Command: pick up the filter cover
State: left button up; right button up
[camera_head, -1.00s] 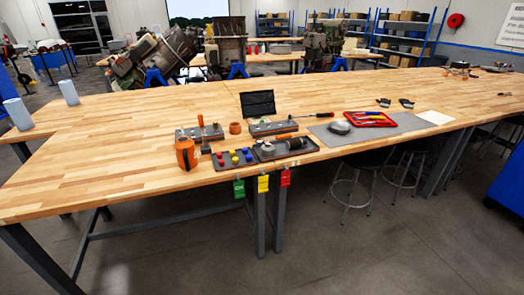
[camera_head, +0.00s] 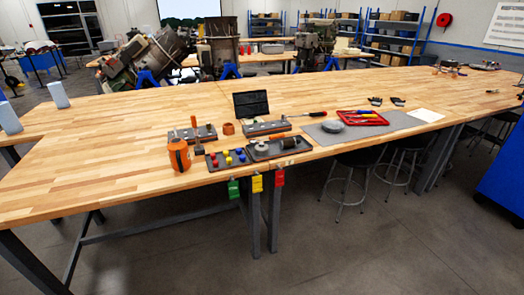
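I cannot tell for certain which item is the filter cover. A round silver-grey piece (camera_head: 332,126) lies on a grey mat (camera_head: 395,122) on the long wooden workbench. A small orange ring-shaped piece (camera_head: 228,128) sits further left on the bench. A dark tray (camera_head: 283,153) near the front edge holds a dark and metallic cylindrical part (camera_head: 289,143). Neither of my grippers shows in this view.
An orange container (camera_head: 179,155), a tray with coloured knobs (camera_head: 228,160) and an open black case (camera_head: 251,104) stand nearby. A red tray (camera_head: 362,118) lies on the mat. Stools (camera_head: 350,180) stand under the bench (camera_head: 90,165). The bench's left part is mostly clear.

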aim_at(261, 150)
jog(key=i+l+u, duration=0.5)
jog(key=i+l, duration=1.05)
